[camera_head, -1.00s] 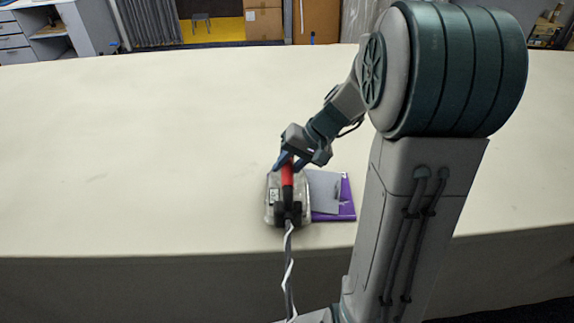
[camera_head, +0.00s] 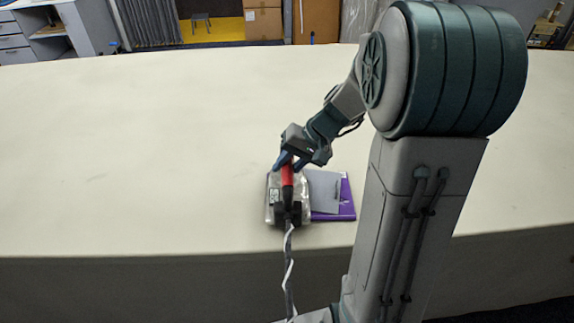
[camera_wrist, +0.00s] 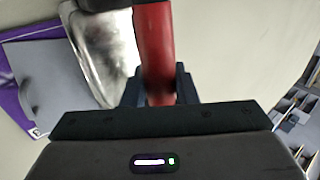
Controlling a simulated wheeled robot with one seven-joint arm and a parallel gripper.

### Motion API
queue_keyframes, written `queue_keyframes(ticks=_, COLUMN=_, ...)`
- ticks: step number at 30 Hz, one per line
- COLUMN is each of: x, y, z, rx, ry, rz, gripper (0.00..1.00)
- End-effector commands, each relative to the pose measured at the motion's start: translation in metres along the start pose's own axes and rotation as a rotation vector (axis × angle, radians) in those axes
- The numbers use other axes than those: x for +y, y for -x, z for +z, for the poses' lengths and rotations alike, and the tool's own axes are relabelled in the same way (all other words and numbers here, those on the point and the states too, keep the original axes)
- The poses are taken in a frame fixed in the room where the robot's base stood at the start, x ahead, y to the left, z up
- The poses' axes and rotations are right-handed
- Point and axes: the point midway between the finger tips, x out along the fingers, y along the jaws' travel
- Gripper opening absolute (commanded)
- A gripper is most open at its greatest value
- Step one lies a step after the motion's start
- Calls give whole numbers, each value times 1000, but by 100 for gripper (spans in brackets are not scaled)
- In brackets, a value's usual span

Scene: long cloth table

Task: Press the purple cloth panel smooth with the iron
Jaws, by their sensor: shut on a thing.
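The iron (camera_head: 273,205) has a silvery body, a red handle and a striped cord hanging over the table's front edge. My gripper (camera_head: 288,163) is shut on the red handle; the wrist view shows the fingers (camera_wrist: 160,92) on either side of it. The purple cloth panel (camera_head: 346,203) lies on the table to the right of the iron, with a grey sheet or patch (camera_head: 323,190) covering much of it. The iron's body hides the left end of the panel in the head view, and I cannot tell how flat the cloth is there.
The long pale table (camera_head: 150,150) is bare to the left and behind the iron. My own arm blocks the view of the table on the right. The table's front edge is close to the iron.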

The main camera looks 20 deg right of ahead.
Motion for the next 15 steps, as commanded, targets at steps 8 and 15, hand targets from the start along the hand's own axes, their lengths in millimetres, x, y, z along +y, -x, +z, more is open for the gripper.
queue_keyframes(ticks=8, x=-8, y=13, z=1, rx=-3, ry=-1, rz=1, gripper=0)
queue_keyframes(ticks=15, x=-20, y=30, z=0, rx=1, ry=1, rz=0, gripper=0)
